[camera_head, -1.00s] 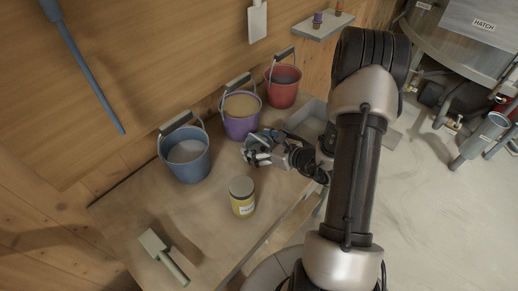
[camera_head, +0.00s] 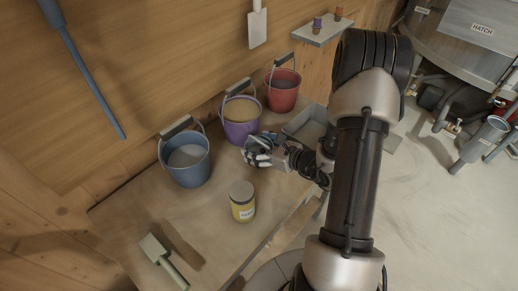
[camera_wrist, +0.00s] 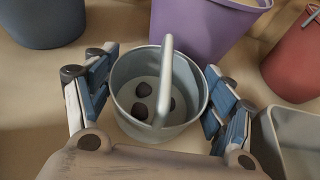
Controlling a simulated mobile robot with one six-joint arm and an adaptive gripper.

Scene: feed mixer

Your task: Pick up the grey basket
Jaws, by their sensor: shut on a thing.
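The grey basket (camera_wrist: 150,125) is a small round pail with a raised grey handle and a few dark lumps inside. It stands upright between the two blue-and-white fingers of my gripper (camera_wrist: 158,80), which is shut on its sides. In the head view my gripper (camera_head: 258,158) is low over the bench, in front of the purple bucket. There the basket (camera_head: 261,142) is mostly hidden by the fingers. I cannot tell whether its base touches the bench.
A purple bucket (camera_head: 242,130) stands just behind the basket, a blue bucket (camera_head: 188,171) left, a red bucket (camera_head: 283,101) behind right. A grey tray (camera_wrist: 302,146) lies close on the right. A yellow-labelled jar (camera_head: 242,210) and a scoop (camera_head: 163,262) are nearer the front.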

